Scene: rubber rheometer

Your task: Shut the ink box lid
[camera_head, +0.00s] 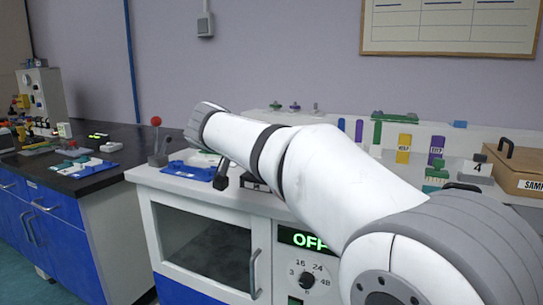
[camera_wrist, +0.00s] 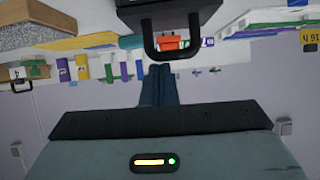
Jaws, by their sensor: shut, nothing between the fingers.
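My gripper (camera_wrist: 160,70) shows in the wrist view as two dark fingers side by side, closed with nothing between them. A dark box-like thing with a black loop handle (camera_wrist: 168,48) is at the top middle, beyond the fingertips and apparently apart from them. It may be the ink box or its lid, but I cannot tell for sure. A small red thing (camera_wrist: 171,41) shows through the loop. In the head view my arm crosses the bench and covers its middle. I cannot make out the ink box or the fingers there.
A cardboard sample box (camera_head: 517,172) with a black handle stands at the right. A blue tray (camera_head: 187,170) lies on the white bench at the left. Yellow (camera_head: 404,148) and purple (camera_head: 436,150) blocks stand at the back. A dark side bench (camera_head: 125,150) is farther left.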

